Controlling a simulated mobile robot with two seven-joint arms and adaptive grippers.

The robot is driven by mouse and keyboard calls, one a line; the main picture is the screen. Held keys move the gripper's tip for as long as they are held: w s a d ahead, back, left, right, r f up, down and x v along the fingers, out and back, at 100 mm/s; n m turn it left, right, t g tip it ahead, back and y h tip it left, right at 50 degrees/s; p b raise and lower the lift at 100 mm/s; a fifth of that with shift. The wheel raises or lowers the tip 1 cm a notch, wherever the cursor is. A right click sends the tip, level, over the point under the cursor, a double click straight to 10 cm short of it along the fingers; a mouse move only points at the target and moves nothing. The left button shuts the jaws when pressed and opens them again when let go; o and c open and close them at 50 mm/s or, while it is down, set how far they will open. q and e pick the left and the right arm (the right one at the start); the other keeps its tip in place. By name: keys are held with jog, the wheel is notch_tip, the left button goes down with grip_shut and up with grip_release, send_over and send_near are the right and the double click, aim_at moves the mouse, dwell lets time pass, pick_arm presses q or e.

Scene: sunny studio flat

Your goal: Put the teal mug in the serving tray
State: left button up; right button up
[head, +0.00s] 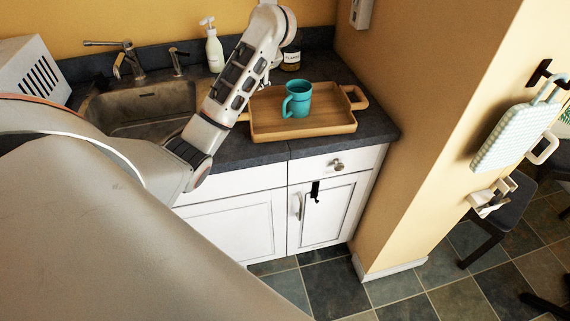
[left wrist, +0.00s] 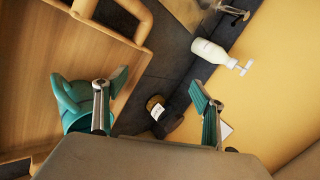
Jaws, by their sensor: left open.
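The teal mug (head: 299,104) stands upright in the wooden serving tray (head: 312,131) on the dark counter, its handle toward the left. In the left wrist view the mug (left wrist: 72,98) is at the left, partly covered by one finger, with the tray (left wrist: 35,40) under it. My left gripper (left wrist: 160,90) is open, with nothing between its fingers. One finger overlaps the mug in the picture; I cannot tell whether they touch. In the head view my left forearm hides most of this gripper, behind and left of the mug. My right gripper is not in view.
A sink (head: 150,105) with taps lies left of the tray. A white soap bottle (head: 214,49) and a labelled dark jar (head: 291,60) stand behind. A yellow wall (head: 400,100) bounds the counter at the right. The tray's front part is bare.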

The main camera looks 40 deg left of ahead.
pick_arm(q)
jog(key=s+a+r+m+t+y, duration=0.3)
jog(key=s+r+m+y, duration=0.3)
jog(key=m+y, duration=0.5)
jog(key=s+d+r+m+t, duration=0.1)
jog(key=d+r+m+t, duration=0.1)
jog(key=d+m+t, duration=0.8)
jog(key=s+d+f+m+t+h, duration=0.15)
jog(key=d+f+m+h, duration=0.4)
jog(key=m, duration=0.55)
jog(key=d+f+m+t+h, duration=0.2)
jog(key=d+f+m+h, duration=0.3)
jog(key=m, duration=0.5)
jog(key=s+d+f+m+t+h, duration=0.1)
jog(key=d+f+m+h, duration=0.3)
jog(key=d+m+h, duration=0.5)
jog(key=s+d+f+m+g+h, duration=0.1)
jog(key=s+d+f+m+g, duration=0.1)
jog(key=f+m, duration=0.4)
jog(key=s+d+f+m+g+h, duration=0.1)
jog(key=s+d+f+m+g, duration=0.15)
jog(key=f+m, duration=0.35)
jog(key=s+d+f+m+g, duration=0.1)
jog(key=s+f+m+g, duration=0.6)
jog(key=s+f, duration=0.8)
notch_tip(320, 180, down, 4)
jog(key=shift+m+y, duration=0.45)
jog(key=shift+m, duration=0.45)
